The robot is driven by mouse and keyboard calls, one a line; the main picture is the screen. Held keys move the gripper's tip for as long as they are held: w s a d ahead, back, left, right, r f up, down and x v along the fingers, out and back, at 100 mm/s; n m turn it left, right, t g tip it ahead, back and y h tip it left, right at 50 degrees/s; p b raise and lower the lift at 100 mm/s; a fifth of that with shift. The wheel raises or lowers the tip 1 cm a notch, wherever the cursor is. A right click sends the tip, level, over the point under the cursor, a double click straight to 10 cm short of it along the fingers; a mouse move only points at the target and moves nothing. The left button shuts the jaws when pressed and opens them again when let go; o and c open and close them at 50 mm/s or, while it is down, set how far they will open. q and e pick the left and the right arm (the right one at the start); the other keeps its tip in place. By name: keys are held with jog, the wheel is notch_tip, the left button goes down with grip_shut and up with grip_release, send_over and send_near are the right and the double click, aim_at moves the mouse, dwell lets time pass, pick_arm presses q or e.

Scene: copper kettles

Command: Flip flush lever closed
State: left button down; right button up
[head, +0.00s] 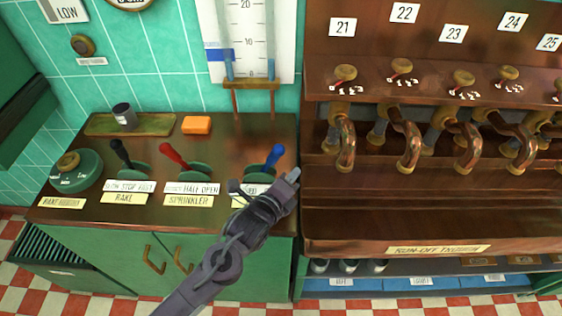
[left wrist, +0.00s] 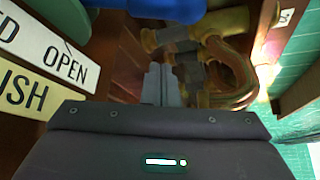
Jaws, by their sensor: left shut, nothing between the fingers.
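The flush lever is the blue-handled lever (head: 273,157) at the right end of the counter's lever row, tilted to the upper right. Its green base and label are partly hidden by my left gripper (head: 291,178). That gripper is shut and empty, just right of and nearer than the blue handle. I cannot tell whether they touch. In the left wrist view, the shut fingers (left wrist: 162,85) point forward, with blue handle parts (left wrist: 168,8) at the top. My right gripper is not in view.
Red (head: 173,155) and black (head: 121,153) levers stand to the left, with an orange block (head: 197,125) and a dark cup (head: 124,115) behind. A wooden rack with copper spouts (head: 345,150) and a trough (head: 440,225) stand close on the right.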

aim_at(270, 162)
pick_arm(q)
jog(key=shift+x, duration=1.05)
jog(key=a, duration=0.1)
jog(key=a+r+p, duration=0.1)
jog(key=a+p, duration=0.1)
jog(key=shift+w+r, duration=0.3)
jog(key=shift+r, duration=0.05)
jog(key=shift+a+r, duration=0.1)
jog(key=shift+a, duration=0.25)
